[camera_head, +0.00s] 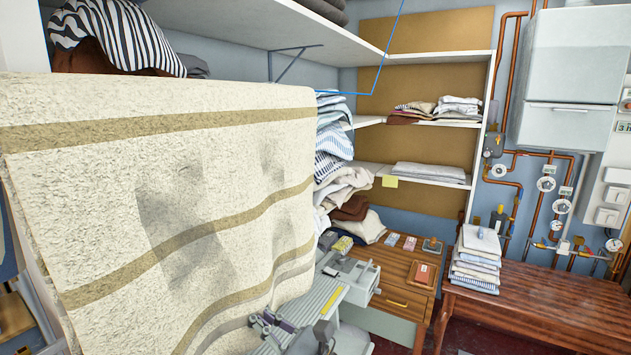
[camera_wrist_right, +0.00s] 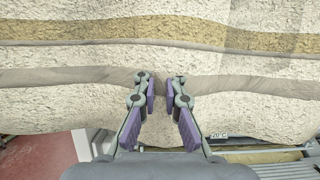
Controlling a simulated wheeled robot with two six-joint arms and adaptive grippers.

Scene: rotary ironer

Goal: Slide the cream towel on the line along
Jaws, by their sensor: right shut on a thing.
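The cream towel (camera_head: 110,200), with tan stripes, hangs in a wide sheet over the left half of the head view. Its top edge lies folded over a line that the towel hides. Darker grey patches show on its middle. My right gripper (camera_head: 268,322) is at the towel's lower right edge. In the right wrist view my right gripper (camera_wrist_right: 160,88) has its purple-padded fingers closed on the lower part of the cream towel (camera_wrist_right: 225,62), near a greyish stripe. My left gripper is not in view.
Shelves with folded laundry (camera_head: 335,135) stand behind the towel. A grey machine (camera_head: 335,290) is beside my right gripper, with a wooden-topped cabinet (camera_head: 402,265) beyond it. A wooden bench (camera_head: 550,310) holding a folded stack (camera_head: 476,262) is at right. Pipes and gauges line the right wall.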

